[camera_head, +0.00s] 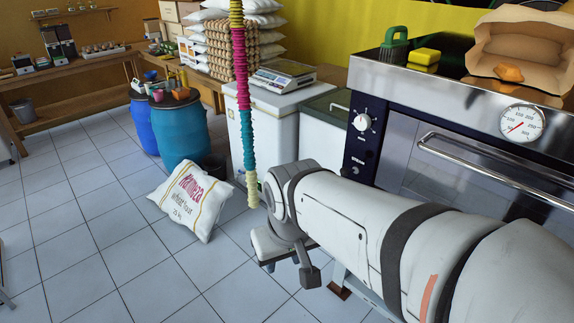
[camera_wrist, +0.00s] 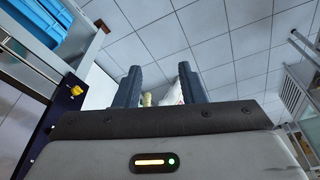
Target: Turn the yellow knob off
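The yellow knob (camera_wrist: 76,90) sits on a dark panel at the left of the wrist view. It is small there, and its exact setting is hard to read. I cannot make it out in the head view, where my arm covers the lower part of the oven's control panel (camera_head: 352,150). My gripper (camera_wrist: 156,86) has its two dark fingers spread with a gap between them and holds nothing. The knob is to the left of the fingers, apart from them.
A white dial (camera_head: 362,122) is higher on the oven panel, left of the oven door handle (camera_head: 490,165). A coloured hanging rope (camera_head: 243,95) ends close to my arm. A flour sack (camera_head: 192,200) lies on the tiles. Open floor (camera_head: 90,235) spreads left.

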